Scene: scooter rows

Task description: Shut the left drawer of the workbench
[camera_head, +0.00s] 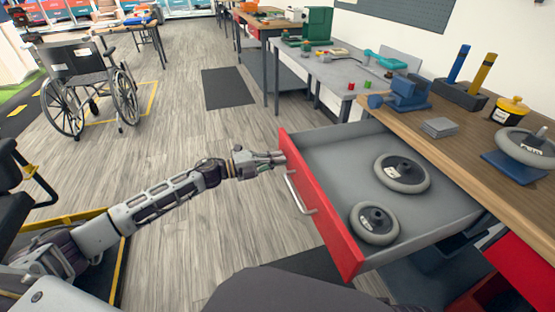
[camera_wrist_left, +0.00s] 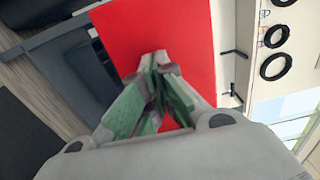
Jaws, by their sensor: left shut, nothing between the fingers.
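The workbench's left drawer (camera_head: 320,222) is pulled far out, its red front toward me and its grey inside showing. A silver bar handle (camera_head: 298,194) is on the front. Two grey-rimmed wheels, a larger one (camera_head: 402,173) and a smaller one (camera_head: 374,223), lie in the drawer. My left gripper (camera_head: 282,158) is shut and empty at the red front, near its far end and beyond the handle. In the left wrist view its closed fingertips (camera_wrist_left: 158,60) point at the red front (camera_wrist_left: 185,30). I cannot tell if they touch. My right gripper is not in view.
The wooden benchtop (camera_head: 455,148) holds a blue vise (camera_head: 405,92), a grey block (camera_head: 439,127) and a wheel on a blue stand (camera_head: 525,147). A grey table (camera_head: 335,70) stands beyond. A wheelchair (camera_head: 85,85) is at far left. Floor left of the drawer is clear.

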